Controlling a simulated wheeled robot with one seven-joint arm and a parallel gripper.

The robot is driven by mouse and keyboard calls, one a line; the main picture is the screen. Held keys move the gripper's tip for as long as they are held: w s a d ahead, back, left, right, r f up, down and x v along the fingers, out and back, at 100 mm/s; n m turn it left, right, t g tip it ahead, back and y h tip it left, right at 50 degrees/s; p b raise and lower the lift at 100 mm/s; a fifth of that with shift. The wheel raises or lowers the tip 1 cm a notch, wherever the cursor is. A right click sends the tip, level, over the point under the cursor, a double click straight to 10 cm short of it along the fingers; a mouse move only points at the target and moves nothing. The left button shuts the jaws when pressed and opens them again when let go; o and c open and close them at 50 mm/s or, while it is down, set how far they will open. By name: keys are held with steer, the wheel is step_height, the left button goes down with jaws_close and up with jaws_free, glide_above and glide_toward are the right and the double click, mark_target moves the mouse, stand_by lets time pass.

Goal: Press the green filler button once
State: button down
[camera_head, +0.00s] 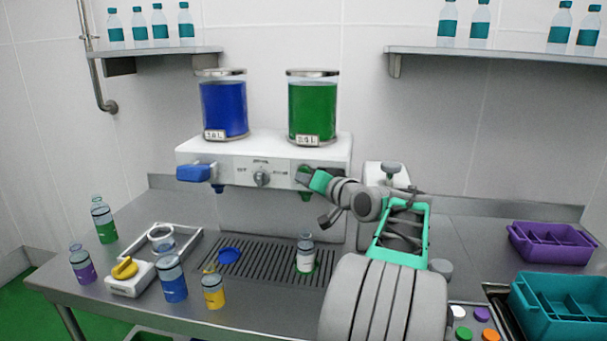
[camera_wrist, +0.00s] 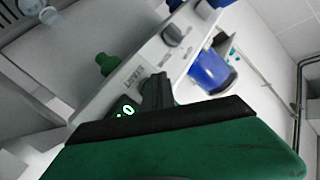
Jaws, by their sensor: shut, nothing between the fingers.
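The filler machine (camera_head: 235,172) stands at the back of the counter, with a green tank (camera_head: 312,112) above its right end. The green filler button (camera_head: 302,173) is on the right of its front panel, partly hidden by my gripper (camera_head: 314,180). In the wrist view my gripper (camera_wrist: 157,84) has its dark fingers together and empty, in front of the panel. A dark patch with a glowing green mark (camera_wrist: 125,110) shows beside the fingers; it seems to be the button. I cannot tell whether the fingertips touch it. A green nozzle (camera_head: 306,196) hangs below.
A blue button (camera_head: 194,173) and knob (camera_head: 261,179) share the panel. A white-labelled bottle (camera_head: 305,254) stands on the drip grate (camera_head: 263,262) below. Several bottles stand at the left. Purple (camera_head: 550,243) and teal (camera_head: 562,305) trays lie at the right.

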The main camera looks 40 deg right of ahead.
steer(key=shift+d, duration=0.1)
steer(key=shift+w+d, duration=0.25)
steer(key=shift+w+d+p, duration=0.25)
steer(key=shift+d+p, duration=0.05)
steer(key=shift+d, duration=0.05)
stand_by(0.7)
steer(key=shift+a, duration=0.1)
steer(key=shift+s+a+b, duration=0.5)
steer(key=shift+a+b, duration=0.1)
steer(key=s+a+b, duration=0.1)
steer(key=a, duration=0.1)
steer(key=s+a+b, duration=0.2)
stand_by(0.6)
